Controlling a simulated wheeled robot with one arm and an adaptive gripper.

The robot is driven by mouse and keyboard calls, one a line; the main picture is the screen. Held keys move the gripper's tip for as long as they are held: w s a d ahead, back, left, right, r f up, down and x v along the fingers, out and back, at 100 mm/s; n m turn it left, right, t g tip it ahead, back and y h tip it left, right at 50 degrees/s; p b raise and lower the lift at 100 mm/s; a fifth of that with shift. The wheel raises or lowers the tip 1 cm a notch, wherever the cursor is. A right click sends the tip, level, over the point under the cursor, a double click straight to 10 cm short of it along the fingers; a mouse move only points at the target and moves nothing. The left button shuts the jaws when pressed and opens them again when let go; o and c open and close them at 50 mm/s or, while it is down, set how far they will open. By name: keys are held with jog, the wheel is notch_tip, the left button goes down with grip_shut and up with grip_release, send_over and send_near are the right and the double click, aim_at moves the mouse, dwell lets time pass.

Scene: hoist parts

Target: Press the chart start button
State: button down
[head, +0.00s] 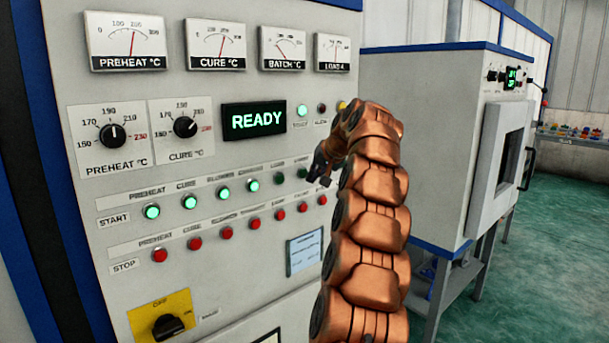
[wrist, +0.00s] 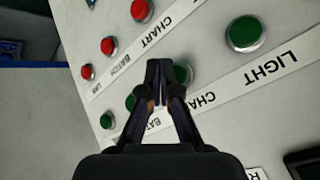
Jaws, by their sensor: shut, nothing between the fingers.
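The chart start button is a dark green, unlit round button in a silver ring. It shows in the wrist view (wrist: 183,74) just right of my fingertips, under a partly covered CHART label, and in the head view (head: 302,173) in the upper START row. My gripper (wrist: 158,68) is shut and empty. Its tips overlap the button's left edge in the wrist view; contact with the panel cannot be told. In the head view my gripper (head: 320,176) is small and dark, just right of the button.
The green light start button (wrist: 246,33) is to the right in the wrist view and the batch one (wrist: 130,102) to the left. Red stop buttons (head: 280,214) line the row below. The display (head: 254,120) reads READY. Several left START buttons (head: 189,201) are lit.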

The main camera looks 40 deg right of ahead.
jog(key=shift+w, duration=0.15)
dwell(0.7)
jog(key=shift+w+p, duration=0.3)
jog(key=shift+p, duration=0.05)
jog(key=shift+w+p, duration=0.35)
jog(key=shift+w, duration=0.05)
dwell(0.8)
jog(key=shift+s, duration=0.1)
jog(key=shift+s+b, duration=0.55)
jog(key=shift+s, duration=0.2)
jog(key=shift+s, duration=0.1)
